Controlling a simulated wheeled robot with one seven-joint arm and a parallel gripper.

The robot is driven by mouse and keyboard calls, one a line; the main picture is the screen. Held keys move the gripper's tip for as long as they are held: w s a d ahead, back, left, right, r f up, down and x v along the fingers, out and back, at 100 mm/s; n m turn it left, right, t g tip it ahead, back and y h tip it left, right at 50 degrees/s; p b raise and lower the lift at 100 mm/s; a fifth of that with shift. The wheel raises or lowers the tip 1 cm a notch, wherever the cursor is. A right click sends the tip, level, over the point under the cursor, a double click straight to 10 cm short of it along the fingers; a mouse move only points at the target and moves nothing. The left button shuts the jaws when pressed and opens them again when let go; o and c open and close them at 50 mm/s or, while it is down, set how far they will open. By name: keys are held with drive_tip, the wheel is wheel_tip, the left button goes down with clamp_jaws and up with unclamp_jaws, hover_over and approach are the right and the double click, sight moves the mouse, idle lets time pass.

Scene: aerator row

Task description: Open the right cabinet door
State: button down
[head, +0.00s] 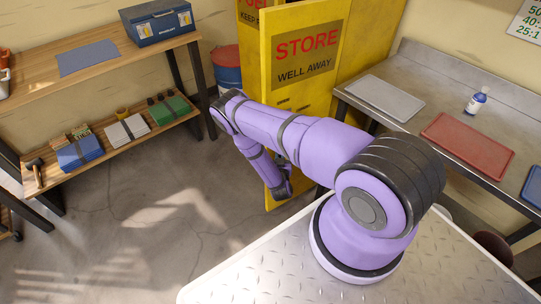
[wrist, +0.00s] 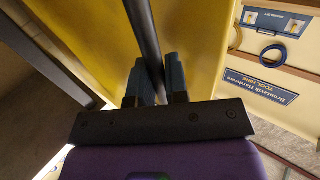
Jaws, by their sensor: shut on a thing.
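The yellow cabinet's right door (head: 292,70), lettered "STORE" and "WELL AWAY", stands angled outward in the head view. Its free left edge overlaps the other door (head: 250,14). In the wrist view, its yellow face (wrist: 200,45) lies behind a long dark bar handle (wrist: 143,35). My gripper (wrist: 154,75) is shut on this handle, with a finger on each side. In the head view my gripper (head: 280,190) is low in front of the door, and my arm hides the handle. How wide the door stands open is hard to tell.
A metal bench (head: 440,110) with a grey tray (head: 384,98), a red tray (head: 467,146) and a bottle (head: 477,101) stands right. Wooden shelves (head: 100,75) stand left. A red and blue drum (head: 228,70) is beside the cabinet. Floor (head: 130,220) at left is clear.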

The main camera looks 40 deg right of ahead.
drive_tip(key=shift+s+d, duration=0.2)
drive_tip(key=shift+s, duration=0.55)
drive_tip(key=shift+s+d, duration=0.2)
drive_tip(key=shift+s, duration=0.5)
drive_tip(key=c, duration=1.2)
unclamp_jaws()
drive_tip(key=shift+o, duration=0.2)
drive_tip(key=v, duration=1)
drive_tip(key=shift+s+a, duration=0.25)
drive_tip(key=shift+s, duration=0.05)
drive_tip(key=shift+w+a, duration=0.1)
